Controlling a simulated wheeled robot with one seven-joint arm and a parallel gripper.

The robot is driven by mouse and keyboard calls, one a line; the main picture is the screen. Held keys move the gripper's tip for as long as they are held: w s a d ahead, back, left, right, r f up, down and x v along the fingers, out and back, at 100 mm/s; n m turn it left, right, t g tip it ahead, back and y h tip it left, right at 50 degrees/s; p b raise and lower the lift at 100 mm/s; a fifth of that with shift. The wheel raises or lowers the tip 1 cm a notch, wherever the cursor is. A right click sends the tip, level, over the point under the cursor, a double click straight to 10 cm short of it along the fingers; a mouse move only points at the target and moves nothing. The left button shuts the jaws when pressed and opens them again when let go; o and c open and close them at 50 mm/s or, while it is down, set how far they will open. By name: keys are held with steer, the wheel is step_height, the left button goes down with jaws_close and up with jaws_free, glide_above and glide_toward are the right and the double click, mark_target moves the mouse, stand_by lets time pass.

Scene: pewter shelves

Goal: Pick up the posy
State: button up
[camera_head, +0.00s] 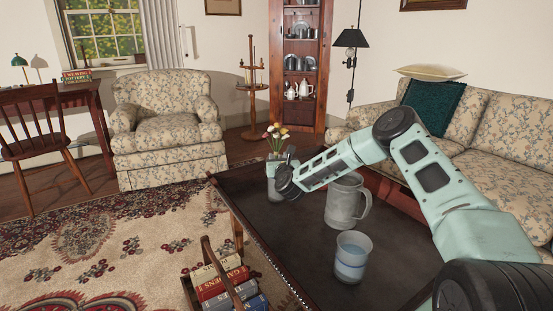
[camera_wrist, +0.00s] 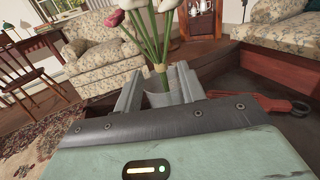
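The posy (camera_head: 277,135) is a bunch of pink, white and yellow flowers on green stems in a pale vase (camera_head: 272,168). It stands near the far left corner of the dark table. In the wrist view the flowers (camera_wrist: 148,22) rise just beyond my gripper, and the vase's rim (camera_wrist: 165,98) shows between the fingers. My gripper (camera_head: 287,177) is at the vase in the head view, partly hiding it. In the wrist view the gripper's fingers (camera_wrist: 158,92) stand apart on either side of the vase. I cannot tell whether they touch it.
A grey mug (camera_head: 345,201) and a glass with a blue band (camera_head: 351,257) stand on the dark table (camera_head: 305,240) under my arm. A book carrier (camera_head: 222,284) is beside the table. A floral armchair (camera_head: 167,128) and sofa (camera_head: 500,140) stand around it.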

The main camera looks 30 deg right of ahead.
mark_target(277, 152)
steer(key=shift+b+x, duration=0.85)
steer(key=shift+x, duration=2.05)
jaws_close()
